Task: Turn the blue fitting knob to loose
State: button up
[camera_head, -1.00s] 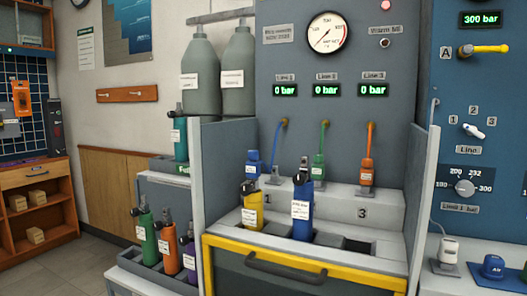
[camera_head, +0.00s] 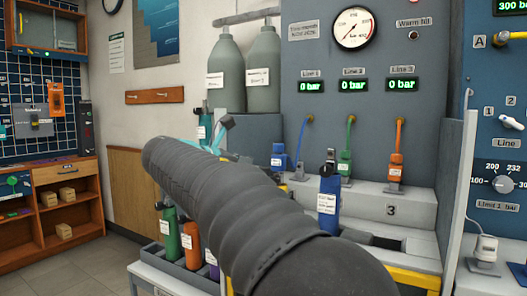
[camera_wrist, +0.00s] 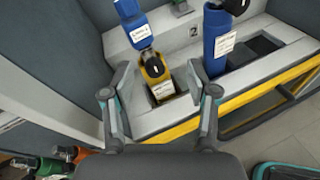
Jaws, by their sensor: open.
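The blue fitting (camera_head: 279,157) hangs under the Line 1 display at the left of the bench in the head view. It also shows at the top of the wrist view (camera_wrist: 131,22), with a white label; I cannot make out its knob clearly. The yellow cylinder (camera_wrist: 160,88) stands in a bench slot just below the fitting, its black valve upward. My gripper (camera_wrist: 158,68) is open and empty, its fingers apart on either side of the yellow cylinder in the picture, short of the blue fitting.
A tall blue cylinder (camera_head: 328,203) stands in a slot right of the gripper. Green (camera_head: 345,163) and orange (camera_head: 396,165) fittings hang farther right. A grey side wall (camera_wrist: 50,85) bounds the bench on the left. Several cylinders stand in a lower rack at left.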

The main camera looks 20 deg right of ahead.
aim_at(275, 145)
jog(key=w+a+r+n+h, duration=0.2)
jog(key=w+r+h, duration=0.1)
jog(key=w+r, duration=0.1)
jog(key=x, duration=0.9)
jog(key=b+x, duration=0.1)
jog(key=x, duration=0.3)
jog(key=shift+s+d+f, duration=0.2)
jog(key=shift+d+f, duration=0.05)
jog(key=shift+f, duration=0.05)
grip_shut()
